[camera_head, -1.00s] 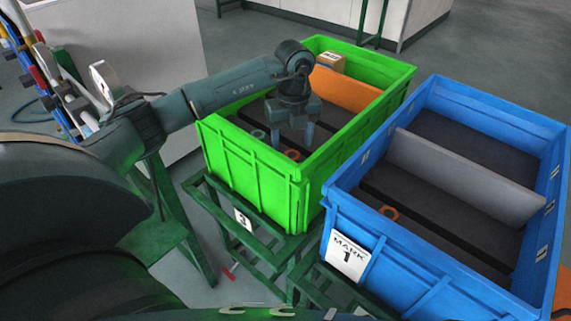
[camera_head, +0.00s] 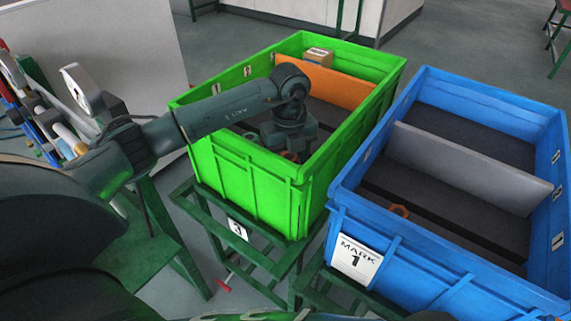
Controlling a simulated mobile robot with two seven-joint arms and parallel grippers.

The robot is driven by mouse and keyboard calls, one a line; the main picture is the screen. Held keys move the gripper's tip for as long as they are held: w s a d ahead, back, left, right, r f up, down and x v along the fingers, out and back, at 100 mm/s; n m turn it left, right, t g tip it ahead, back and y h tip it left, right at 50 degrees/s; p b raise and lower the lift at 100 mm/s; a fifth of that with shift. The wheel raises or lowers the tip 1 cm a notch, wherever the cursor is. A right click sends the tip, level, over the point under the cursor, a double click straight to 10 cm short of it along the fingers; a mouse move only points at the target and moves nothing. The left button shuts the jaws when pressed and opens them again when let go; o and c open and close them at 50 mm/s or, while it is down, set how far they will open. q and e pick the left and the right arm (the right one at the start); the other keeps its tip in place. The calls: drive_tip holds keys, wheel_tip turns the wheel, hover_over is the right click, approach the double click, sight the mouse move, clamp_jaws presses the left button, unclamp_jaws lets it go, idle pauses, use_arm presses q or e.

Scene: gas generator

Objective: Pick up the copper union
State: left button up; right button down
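My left gripper (camera_head: 291,147) is down inside the front part of the green crate (camera_head: 243,185), pointing at the floor of the crate. An orange-copper ring (camera_head: 293,157), probably the copper union, lies at its fingertips and is mostly hidden by the gripper and the near wall. I cannot tell whether the fingers touch it or are closed on it. A grey ring (camera_head: 250,136) lies to the left of the gripper in the same crate. Another copper-coloured ring (camera_head: 400,210) lies in the front part of the blue crate (camera_head: 440,265). My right gripper is not in view.
An orange divider (camera_head: 340,88) splits the green crate, with a small cardboard box (camera_head: 319,56) behind it. A grey divider (camera_head: 465,167) splits the blue crate. The crate walls stand close around my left arm. Green stands hold the crates.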

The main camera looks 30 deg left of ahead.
use_arm(q)
drive_tip(key=shift+c, duration=0.4)
drive_tip(key=c, duration=1)
drive_tip(key=shift+c, duration=0.2)
drive_tip(key=shift+r, duration=0.15)
